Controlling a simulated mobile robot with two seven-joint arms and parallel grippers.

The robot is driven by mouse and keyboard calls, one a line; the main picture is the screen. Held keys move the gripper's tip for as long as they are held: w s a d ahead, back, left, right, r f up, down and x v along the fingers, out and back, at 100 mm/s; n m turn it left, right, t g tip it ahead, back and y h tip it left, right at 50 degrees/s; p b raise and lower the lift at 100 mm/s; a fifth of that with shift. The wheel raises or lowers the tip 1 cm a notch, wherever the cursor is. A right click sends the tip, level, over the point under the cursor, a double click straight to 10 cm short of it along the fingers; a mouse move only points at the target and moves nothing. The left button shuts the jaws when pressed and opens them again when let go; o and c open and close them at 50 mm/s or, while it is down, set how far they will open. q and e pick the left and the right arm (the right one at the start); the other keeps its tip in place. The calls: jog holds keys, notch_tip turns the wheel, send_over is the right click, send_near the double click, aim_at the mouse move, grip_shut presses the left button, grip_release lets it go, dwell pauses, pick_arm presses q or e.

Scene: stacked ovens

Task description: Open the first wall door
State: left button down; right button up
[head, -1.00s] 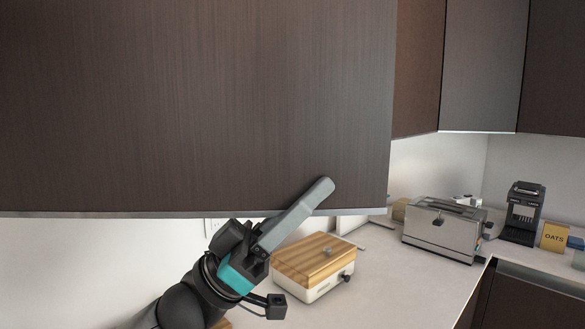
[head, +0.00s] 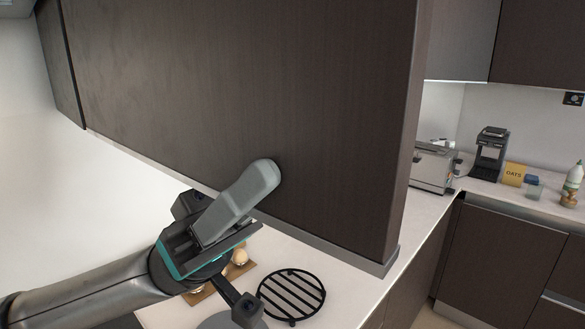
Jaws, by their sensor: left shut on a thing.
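The dark brown wood-grain wall door (head: 270,90) fills the upper middle of the head view as a large slanted panel. A grey strip runs along its bottom edge. My left gripper (head: 250,190) is at the door's lower edge, with one grey finger lying across the door's face and pointing up and right. It is shut on the wall door. Its other finger is hidden. No handle shows on the door, and I cannot tell how far the door stands from its cabinet. My right gripper is not in view.
A round black grill rack (head: 291,294) lies on the pale counter below the door. A toaster (head: 433,168), a coffee machine (head: 490,153) and a yellow oats box (head: 515,174) stand along the back right counter. Lower cabinets (head: 515,250) fill the right. Floor shows between the counters.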

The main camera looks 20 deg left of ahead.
pick_arm(q)
jog(key=shift+s+a+m+g+y, duration=0.2)
jog(key=shift+s+g, duration=0.25)
jog(key=shift+s, duration=0.1)
jog(key=shift+s+a+m+g+y, duration=0.2)
jog(key=shift+s+g, duration=0.25)
jog(key=shift+s, duration=0.05)
jog(key=c, duration=0.7)
grip_release()
jog(key=b+v, duration=0.4)
jog(key=v, duration=1.1)
jog(key=shift+f, duration=0.1)
